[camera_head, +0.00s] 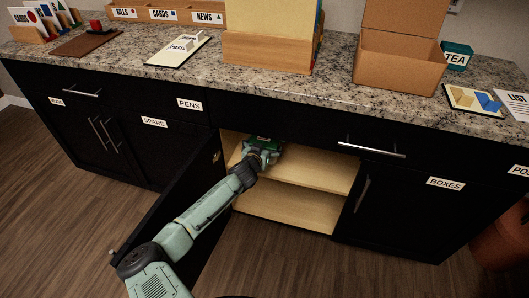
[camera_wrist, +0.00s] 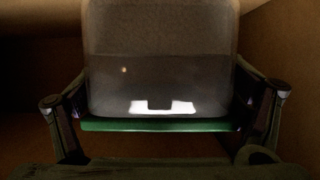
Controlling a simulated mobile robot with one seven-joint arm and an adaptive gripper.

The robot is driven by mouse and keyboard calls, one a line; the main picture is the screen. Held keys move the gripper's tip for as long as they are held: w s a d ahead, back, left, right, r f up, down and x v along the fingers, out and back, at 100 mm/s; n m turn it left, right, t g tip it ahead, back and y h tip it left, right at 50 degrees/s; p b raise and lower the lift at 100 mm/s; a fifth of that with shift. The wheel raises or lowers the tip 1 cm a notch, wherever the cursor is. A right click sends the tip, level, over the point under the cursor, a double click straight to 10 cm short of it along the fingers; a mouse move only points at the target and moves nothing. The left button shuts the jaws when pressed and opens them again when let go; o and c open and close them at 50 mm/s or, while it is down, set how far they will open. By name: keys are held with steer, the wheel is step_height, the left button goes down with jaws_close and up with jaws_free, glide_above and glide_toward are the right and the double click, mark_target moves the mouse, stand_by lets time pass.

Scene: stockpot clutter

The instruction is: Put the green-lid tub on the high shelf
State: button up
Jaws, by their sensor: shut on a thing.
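The green-lid tub (camera_wrist: 160,70) fills the middle of the wrist view, with a clear greyish body and a green lid edge (camera_wrist: 150,125) along its lower side. My gripper (camera_wrist: 165,105) has one finger on each side of the tub and is shut on it. In the head view my gripper (camera_head: 262,150) reaches into the open cabinet, at the level above the upper shelf (camera_head: 310,172). Only a bit of green shows there; the gripper and countertop hide most of the tub. I cannot tell whether the tub touches the shelf.
The cabinet door (camera_head: 180,205) stands open to the left of my arm. A lower shelf (camera_head: 285,212) is bare. The countertop (camera_head: 215,75) overhangs the opening and holds a cardboard box (camera_head: 400,68), a wooden organizer and a TEA tin (camera_head: 456,57).

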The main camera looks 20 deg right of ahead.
steer(key=shift+w+d+f, duration=0.15)
steer(key=shift+w+d, duration=0.05)
steer(key=shift+f, duration=1.45)
steer(key=o, duration=1.5)
steer(key=shift+f, duration=0.1)
steer(key=shift+s+a, duration=0.1)
steer(key=v, duration=1.2)
